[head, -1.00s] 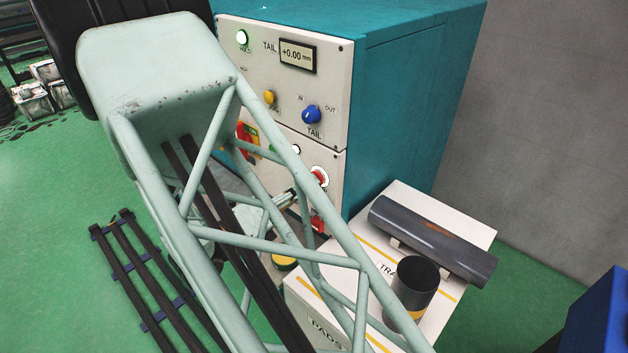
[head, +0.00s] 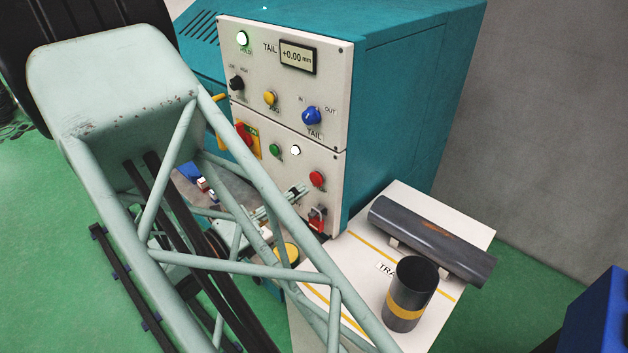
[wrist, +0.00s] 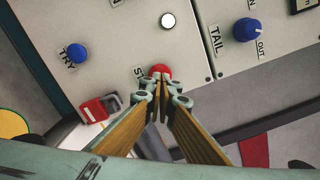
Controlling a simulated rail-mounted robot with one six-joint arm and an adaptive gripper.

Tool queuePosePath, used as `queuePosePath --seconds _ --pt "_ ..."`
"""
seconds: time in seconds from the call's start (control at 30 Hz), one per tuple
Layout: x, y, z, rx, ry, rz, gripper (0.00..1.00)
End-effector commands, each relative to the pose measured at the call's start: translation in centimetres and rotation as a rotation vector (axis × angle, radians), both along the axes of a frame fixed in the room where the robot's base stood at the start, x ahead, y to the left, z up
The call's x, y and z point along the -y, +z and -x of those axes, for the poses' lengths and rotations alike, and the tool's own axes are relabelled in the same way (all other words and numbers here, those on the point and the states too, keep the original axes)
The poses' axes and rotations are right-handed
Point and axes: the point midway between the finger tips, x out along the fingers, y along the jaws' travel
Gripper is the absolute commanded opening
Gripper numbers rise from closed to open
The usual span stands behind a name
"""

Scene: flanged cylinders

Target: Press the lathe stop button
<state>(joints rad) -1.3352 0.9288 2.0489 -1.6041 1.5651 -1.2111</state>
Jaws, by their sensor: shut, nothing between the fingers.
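The red stop button (head: 316,178) is on the lower right of the pale lathe panel (head: 325,75). In the wrist view the red button (wrist: 159,70) sits beside a partly hidden label starting "ST". My gripper (head: 305,189) is shut and empty, its tips close to the button at its lower left in the head view. In the wrist view the closed fingertips (wrist: 160,80) overlap the button's lower edge. I cannot tell whether they touch it.
Green (head: 275,150) and white (head: 295,150) round controls are above the button, and a red latch-like part (head: 317,218) is below it. A blue TAIL knob (head: 311,115) is higher. A white stand (head: 350,245) holds a dark pipe (head: 430,240) and cup (head: 410,295).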

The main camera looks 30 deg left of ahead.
Motion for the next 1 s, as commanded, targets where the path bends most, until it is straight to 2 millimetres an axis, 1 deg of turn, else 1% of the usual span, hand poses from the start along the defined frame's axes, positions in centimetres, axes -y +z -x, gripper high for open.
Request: queuePosePath --seconds 0.33,1.0 --pt "-0.2 0.0 1.2 0.000 -0.001 0.000 0.00" --pt "-0.2 0.0 1.3 0.000 -0.001 0.000 0.00"
